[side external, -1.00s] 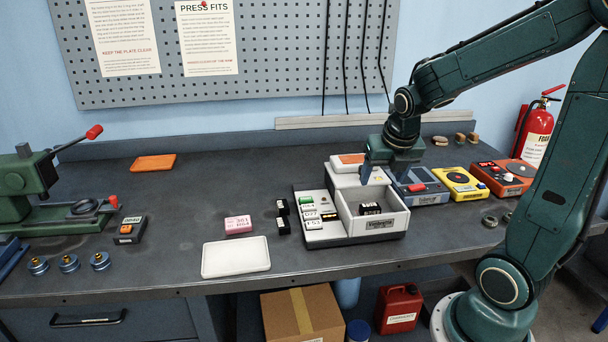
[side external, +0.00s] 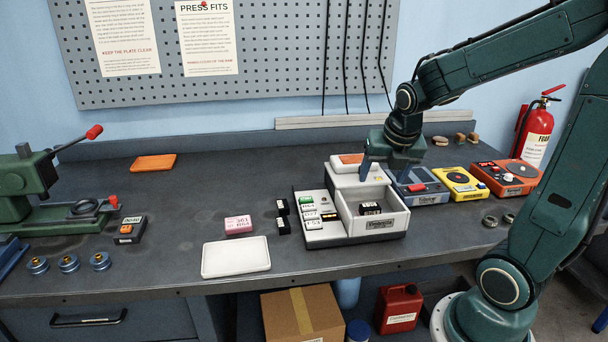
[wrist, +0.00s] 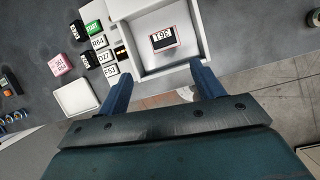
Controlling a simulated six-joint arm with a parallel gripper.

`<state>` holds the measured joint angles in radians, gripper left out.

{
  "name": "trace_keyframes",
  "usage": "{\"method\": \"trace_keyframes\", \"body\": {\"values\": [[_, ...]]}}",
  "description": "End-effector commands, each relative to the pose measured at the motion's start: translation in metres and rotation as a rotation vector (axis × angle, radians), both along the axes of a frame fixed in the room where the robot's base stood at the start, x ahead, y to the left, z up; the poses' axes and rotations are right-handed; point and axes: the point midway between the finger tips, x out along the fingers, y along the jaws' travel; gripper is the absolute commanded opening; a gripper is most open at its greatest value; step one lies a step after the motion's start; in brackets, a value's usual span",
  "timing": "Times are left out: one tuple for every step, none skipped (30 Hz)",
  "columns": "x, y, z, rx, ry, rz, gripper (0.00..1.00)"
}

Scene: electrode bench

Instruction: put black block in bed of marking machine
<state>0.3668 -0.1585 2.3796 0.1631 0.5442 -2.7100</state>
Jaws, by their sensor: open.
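A black block (side external: 370,208) with a white marked top lies inside the open, pale grey bed (side external: 398,221) of the marking machine. In the wrist view the black block (wrist: 165,40) lies flat on the bed floor, apart from the bed's walls, its label upside down. The machine's left side carries a green START key (wrist: 93,27) and several labelled keys.
Two small black blocks (side external: 283,226) stand just left of the machine. A pink block (side external: 238,224) and a white tray (side external: 236,258) lie further left. Blue-grey, yellow (side external: 461,183) and orange (side external: 506,177) devices stand to the right.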

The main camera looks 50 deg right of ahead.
Motion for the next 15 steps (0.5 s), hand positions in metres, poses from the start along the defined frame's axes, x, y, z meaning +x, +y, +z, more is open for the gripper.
{"method": "trace_keyframes", "body": {"values": [[-0.001, 0.004, 0.003, 0.015, -0.019, -0.035, 0.67], [-0.001, 0.007, 0.005, 0.028, -0.031, -0.063, 0.67], [-0.002, 0.010, 0.007, 0.045, -0.047, -0.103, 0.67], [-0.003, 0.013, 0.009, 0.059, -0.061, -0.135, 0.67], [-0.003, 0.016, 0.010, 0.075, -0.074, -0.167, 0.67], [-0.005, 0.020, 0.013, 0.095, -0.091, -0.213, 0.67], [-0.006, 0.023, 0.014, 0.110, -0.106, -0.247, 0.67], [-0.007, 0.026, 0.016, 0.127, -0.119, -0.283, 0.67], [-0.008, 0.030, 0.018, 0.150, -0.135, -0.330, 0.67], [-0.009, 0.034, 0.020, 0.167, -0.148, -0.363, 0.67], [-0.010, 0.036, 0.022, 0.184, -0.161, -0.399, 0.67], [-0.012, 0.040, 0.024, 0.208, -0.177, -0.445, 0.67], [-0.013, 0.043, 0.026, 0.225, -0.189, -0.480, 0.67], [-0.014, 0.046, 0.027, 0.242, -0.200, -0.515, 0.67], [-0.016, 0.050, 0.029, 0.266, -0.214, -0.562, 0.67]]}}
